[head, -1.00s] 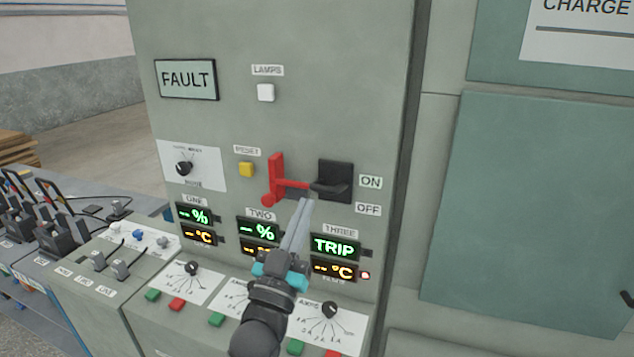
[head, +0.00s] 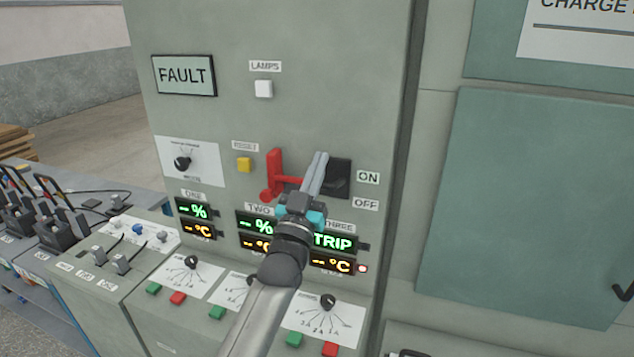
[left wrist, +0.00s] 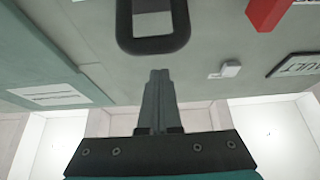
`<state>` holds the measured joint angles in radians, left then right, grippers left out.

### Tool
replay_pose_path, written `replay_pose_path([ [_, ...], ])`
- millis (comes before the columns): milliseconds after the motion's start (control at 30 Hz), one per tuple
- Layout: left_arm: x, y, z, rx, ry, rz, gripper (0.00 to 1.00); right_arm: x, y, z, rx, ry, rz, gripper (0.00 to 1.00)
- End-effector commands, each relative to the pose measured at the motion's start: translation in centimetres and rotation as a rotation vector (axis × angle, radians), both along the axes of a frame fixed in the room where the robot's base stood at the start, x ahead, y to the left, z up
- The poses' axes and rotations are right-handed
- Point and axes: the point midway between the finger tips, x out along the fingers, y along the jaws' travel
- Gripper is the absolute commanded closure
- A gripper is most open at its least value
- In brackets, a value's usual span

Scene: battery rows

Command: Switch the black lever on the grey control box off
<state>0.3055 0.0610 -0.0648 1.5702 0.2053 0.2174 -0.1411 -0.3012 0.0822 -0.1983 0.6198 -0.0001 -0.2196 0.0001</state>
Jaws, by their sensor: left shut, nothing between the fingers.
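The grey control box (head: 290,30) stands upright in front of me, with a FAULT sign on its face. The black lever's square black mount (head: 341,178) is beside the ON label (head: 368,177), with the OFF label (head: 365,203) below it. My left gripper (head: 321,156) is shut and empty, its fingers pointing up in front of the mount and hiding much of the lever. In the left wrist view, a black loop-shaped handle (left wrist: 153,46) lies just beyond the shut fingertips (left wrist: 158,73). Contact cannot be told. My right gripper is out of view.
A red lever (head: 274,172) is close left of the fingers, with a yellow button (head: 244,165) beyond it. Lit displays, one reading TRIP (head: 334,242), and a sloping panel of knobs and buttons lie below. Battery rows (head: 45,220) are at left. A green cabinet door (head: 530,200) is at right.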

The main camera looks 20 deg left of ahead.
Motion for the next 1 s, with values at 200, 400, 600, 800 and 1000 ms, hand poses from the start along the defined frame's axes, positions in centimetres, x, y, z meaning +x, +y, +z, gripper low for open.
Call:
replay_pose_path([
  [200,-0.6,0.0,-3.3,0.002,0.012,0.000,1.00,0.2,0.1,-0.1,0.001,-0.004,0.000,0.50],
  [400,-0.7,0.0,-3.8,0.002,0.010,0.000,1.00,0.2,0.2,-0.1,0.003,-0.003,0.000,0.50],
  [600,-0.7,0.0,-3.8,0.002,0.010,0.000,1.00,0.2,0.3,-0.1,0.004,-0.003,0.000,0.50],
  [800,-0.7,0.1,-4.0,0.001,0.003,0.000,1.00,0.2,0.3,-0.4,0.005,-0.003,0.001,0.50],
  [1000,-0.8,0.0,-4.5,0.000,-0.026,0.000,1.00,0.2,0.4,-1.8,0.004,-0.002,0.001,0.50],
])
